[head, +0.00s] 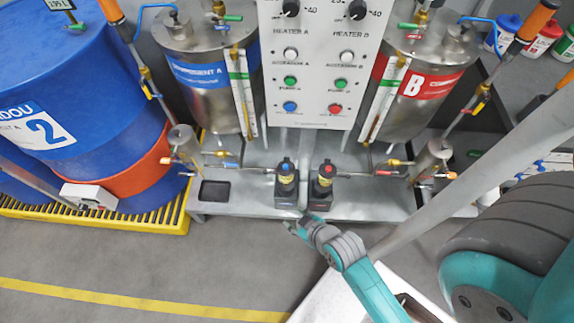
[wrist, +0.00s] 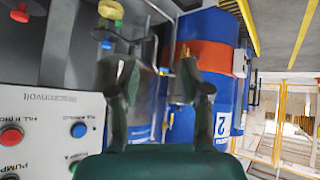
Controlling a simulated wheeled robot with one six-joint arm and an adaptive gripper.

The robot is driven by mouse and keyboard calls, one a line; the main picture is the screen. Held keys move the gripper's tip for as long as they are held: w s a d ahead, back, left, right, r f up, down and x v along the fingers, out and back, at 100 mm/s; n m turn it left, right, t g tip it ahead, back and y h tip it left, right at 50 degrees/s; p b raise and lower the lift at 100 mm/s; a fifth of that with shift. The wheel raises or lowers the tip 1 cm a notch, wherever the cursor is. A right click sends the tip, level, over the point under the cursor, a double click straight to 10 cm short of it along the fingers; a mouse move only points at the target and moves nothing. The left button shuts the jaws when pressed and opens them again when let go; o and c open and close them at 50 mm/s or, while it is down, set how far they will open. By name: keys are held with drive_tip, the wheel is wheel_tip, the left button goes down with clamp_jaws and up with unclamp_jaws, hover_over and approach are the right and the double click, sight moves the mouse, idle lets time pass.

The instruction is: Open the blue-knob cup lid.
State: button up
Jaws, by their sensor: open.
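A small dark cup unit with a blue knob on its lid (head: 286,172) stands on the grey platform below the control panel. The lid sits on top. A similar unit with a red knob (head: 323,178) stands just right of it. My gripper (head: 297,227) is near the platform's front edge, below the blue-knob unit in the picture and apart from the knob. In the wrist view my gripper (wrist: 158,80) is open, with nothing between its two fingers.
The control panel (head: 310,60) hangs behind the units, between two steel tanks, A (head: 212,95) and B (head: 415,95). Thin pipes and valves surround them. A blue drum (head: 75,65) stands on a yellow grated pallet (head: 95,213) at left. The floor in front is clear.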

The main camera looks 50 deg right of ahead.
drive_tip(key=w+d+f+n+g+y, duration=0.1)
drive_tip(key=w+d+f+g, duration=0.15)
drive_tip(key=w+d, duration=0.6)
drive_tip(key=n+g+y, duration=0.2)
approach(286, 166)
drive_tip(key=x, duration=0.9)
drive_tip(key=shift+f, duration=0.2)
clamp_jaws()
